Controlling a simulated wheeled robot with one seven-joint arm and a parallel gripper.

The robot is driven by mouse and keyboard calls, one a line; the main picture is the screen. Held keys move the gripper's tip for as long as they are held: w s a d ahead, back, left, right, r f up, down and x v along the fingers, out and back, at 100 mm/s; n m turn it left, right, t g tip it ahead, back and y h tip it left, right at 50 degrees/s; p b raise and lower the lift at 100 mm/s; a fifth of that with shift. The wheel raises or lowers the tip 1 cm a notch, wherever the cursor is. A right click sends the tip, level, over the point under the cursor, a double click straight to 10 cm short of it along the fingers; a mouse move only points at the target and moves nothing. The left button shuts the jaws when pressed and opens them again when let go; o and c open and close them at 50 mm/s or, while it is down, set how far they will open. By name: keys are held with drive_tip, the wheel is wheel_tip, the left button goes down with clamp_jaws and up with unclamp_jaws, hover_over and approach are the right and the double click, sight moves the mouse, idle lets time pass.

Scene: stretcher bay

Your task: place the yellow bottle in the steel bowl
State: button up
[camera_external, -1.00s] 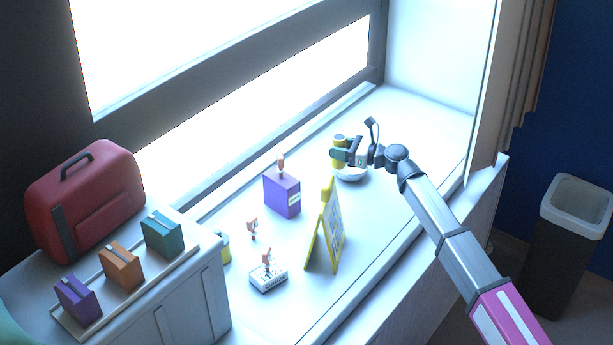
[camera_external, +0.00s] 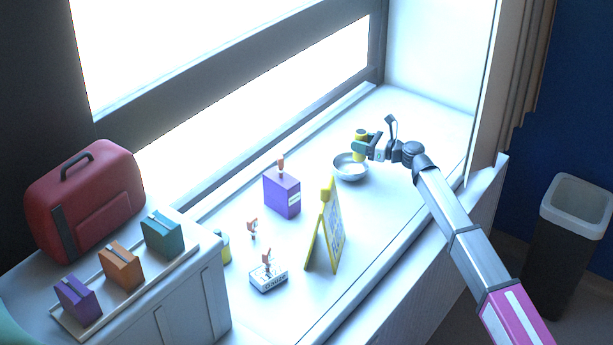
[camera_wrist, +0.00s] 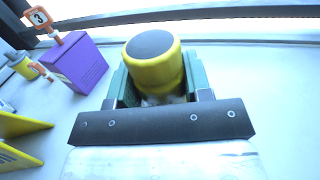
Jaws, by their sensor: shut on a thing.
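The yellow bottle (camera_external: 361,135), with a dark grey top, is held upright in my gripper (camera_external: 360,147). In the wrist view the yellow bottle (camera_wrist: 155,72) sits between the green fingers of my gripper (camera_wrist: 155,88), which are shut on it. The steel bowl (camera_external: 343,175) stands on the white window ledge. In the external view the bottle overlaps the bowl's far right rim; whether it is over the bowl or behind it I cannot tell. The bowl is not visible in the wrist view, and the bottle's bottom is hidden there.
A purple box (camera_external: 282,195) with a number tag stands left of the bowl. A yellow folding sign (camera_external: 326,235), a white box (camera_external: 268,278) and another yellow container (camera_external: 224,248) are nearer the camera. The ledge (camera_external: 425,115) right of the bowl is clear.

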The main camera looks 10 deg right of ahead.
drive_tip(key=shift+f, duration=1.85)
drive_tip(key=shift+f, duration=0.6)
drive_tip(key=o, duration=1)
drive_tip(key=shift+r, duration=0.3)
drive_tip(key=v, duration=1.2)
drive_tip(key=shift+r, duration=0.3)
